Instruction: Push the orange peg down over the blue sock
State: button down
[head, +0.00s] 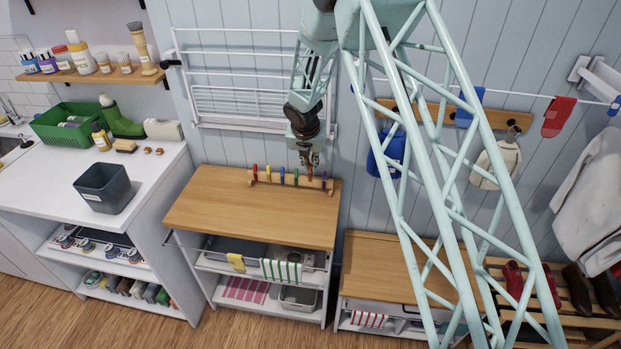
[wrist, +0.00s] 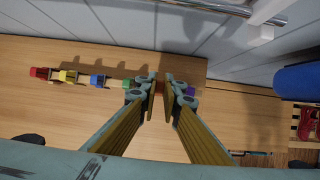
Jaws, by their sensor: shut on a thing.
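My gripper (head: 308,160) is above the back right part of the wooden worktop, pointing down, with its fingers closed on the orange peg (head: 310,173). In the wrist view a little of the orange peg (wrist: 160,86) shows between the fingertips (wrist: 160,92). The peg is in line with the others on the rack (head: 290,184); I cannot tell whether it is clear of the rack. The blue sock (head: 470,106) hangs over the white line at the right, far from my gripper and partly behind my own arm. The sock is not in the wrist view.
Red (wrist: 40,72), yellow (wrist: 68,76), blue (wrist: 98,80) and green (wrist: 128,83) pegs stand left of my gripper, and a purple peg (wrist: 188,90) stands close on its right. A red sock (head: 558,117) hangs farther right. The front worktop (head: 250,220) is clear.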

jog(key=shift+r+p, duration=1.7)
dwell(0.6)
dwell(0.9)
